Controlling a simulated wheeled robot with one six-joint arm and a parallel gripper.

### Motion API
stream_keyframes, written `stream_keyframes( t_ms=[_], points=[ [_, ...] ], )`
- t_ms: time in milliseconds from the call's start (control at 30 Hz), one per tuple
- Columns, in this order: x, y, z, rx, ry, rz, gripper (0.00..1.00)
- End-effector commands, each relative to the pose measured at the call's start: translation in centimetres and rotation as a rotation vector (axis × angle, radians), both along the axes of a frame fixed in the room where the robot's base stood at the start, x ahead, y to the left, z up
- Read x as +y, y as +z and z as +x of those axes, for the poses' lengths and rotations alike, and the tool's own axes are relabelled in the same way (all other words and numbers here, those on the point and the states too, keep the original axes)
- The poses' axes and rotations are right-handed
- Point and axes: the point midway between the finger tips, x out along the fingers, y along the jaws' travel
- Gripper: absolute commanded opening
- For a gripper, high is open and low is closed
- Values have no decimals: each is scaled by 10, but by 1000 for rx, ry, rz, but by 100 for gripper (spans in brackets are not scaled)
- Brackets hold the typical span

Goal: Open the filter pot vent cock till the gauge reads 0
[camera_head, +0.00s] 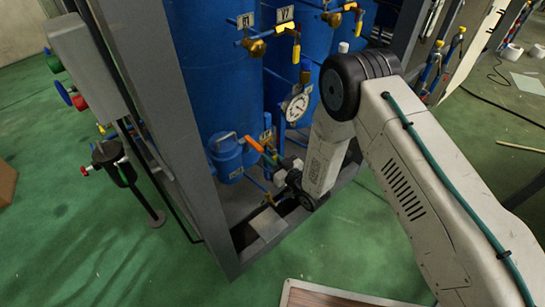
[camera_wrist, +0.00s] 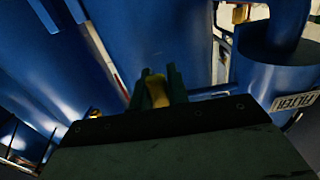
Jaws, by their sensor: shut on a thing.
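The filter pot (camera_head: 224,153) is a small blue vessel low in the frame. In the wrist view the pot (camera_wrist: 275,62) is at right, with a label (camera_wrist: 294,103) that seems to read FILTER. My gripper (camera_head: 270,157) reaches in from the right beside the pot. In the wrist view my gripper (camera_wrist: 157,85) is shut on a yellow handle (camera_wrist: 157,92), apparently the vent cock's. The fingers hide part of the handle, and the valve body is not clear. A round white gauge (camera_head: 296,106) stands above my gripper; its reading is too small to tell.
Tall blue tanks (camera_head: 212,75) stand behind, with yellow-handled valves (camera_head: 257,47) above. A grey frame post (camera_head: 165,110) rises left of the pot. A grey box (camera_head: 83,65) hangs on the post's left. Green floor (camera_head: 110,250) is open at lower left.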

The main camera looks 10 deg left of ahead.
Motion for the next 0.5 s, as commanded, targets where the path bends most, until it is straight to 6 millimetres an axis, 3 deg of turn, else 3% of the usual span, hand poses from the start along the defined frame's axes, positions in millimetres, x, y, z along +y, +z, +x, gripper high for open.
stream_keyframes(
  t_ms=[333, 367, 400, 500],
  points=[
    [1, 0, -1, 5, 3, 2, 0],
    [0, 0, -1, 5, 3, 3, 25],
    [0, 0, -1, 5, 3, 2, 36],
    [-1, 0, 0, 4, 1, 2, 38]
  ],
)
